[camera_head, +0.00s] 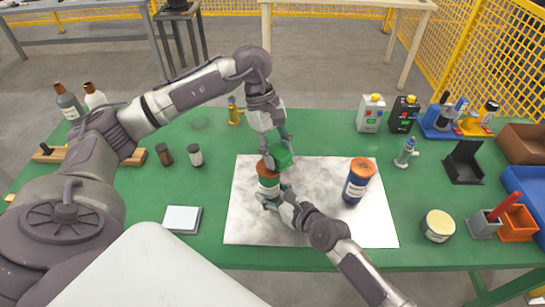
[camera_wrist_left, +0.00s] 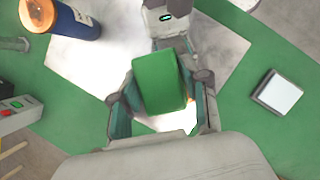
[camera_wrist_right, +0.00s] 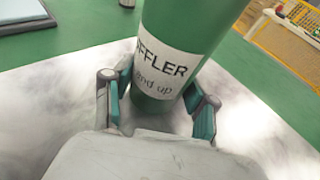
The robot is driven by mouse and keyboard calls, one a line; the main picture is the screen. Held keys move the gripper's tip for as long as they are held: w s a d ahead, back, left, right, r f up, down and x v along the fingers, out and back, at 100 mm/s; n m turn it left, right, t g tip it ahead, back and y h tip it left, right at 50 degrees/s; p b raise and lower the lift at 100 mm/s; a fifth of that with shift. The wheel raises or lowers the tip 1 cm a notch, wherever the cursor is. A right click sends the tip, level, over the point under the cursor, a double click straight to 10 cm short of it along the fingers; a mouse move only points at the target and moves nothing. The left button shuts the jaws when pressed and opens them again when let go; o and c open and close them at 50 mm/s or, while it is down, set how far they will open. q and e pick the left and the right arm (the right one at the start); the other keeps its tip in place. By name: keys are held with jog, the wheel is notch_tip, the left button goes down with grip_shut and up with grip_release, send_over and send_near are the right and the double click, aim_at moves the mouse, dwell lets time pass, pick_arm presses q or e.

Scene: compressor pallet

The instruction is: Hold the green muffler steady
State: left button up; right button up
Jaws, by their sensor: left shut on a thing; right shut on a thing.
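The green muffler (camera_head: 268,182) is a green cylinder with an orange top and a white label, upright on the pale marbled mat (camera_head: 330,225). In the right wrist view its label (camera_wrist_right: 160,72) reads partly "FFLER" and "end up". My right gripper (camera_head: 274,199) is shut around its lower part, one finger on each side. My left gripper (camera_head: 275,158) comes from above and is shut on a green block (camera_wrist_left: 162,82). The block is just above and beside the muffler's top; whether they touch I cannot tell.
A blue canister with an orange top (camera_head: 357,181) stands right on the mat. A round tin (camera_head: 438,225), a grey-white square pad (camera_head: 182,219) and two small bottles (camera_head: 195,155) stand on the green table. Button boxes (camera_head: 370,113) and bins (camera_head: 517,221) are to the right.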

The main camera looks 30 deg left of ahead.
pick_arm(q)
jog(key=shift+r, duration=3.15)
pick_arm(e)
jog(key=o, duration=1)
jog(key=shift+c, duration=0.2)
jog(key=shift+d, duration=0.15)
jog(key=v, duration=1.2)
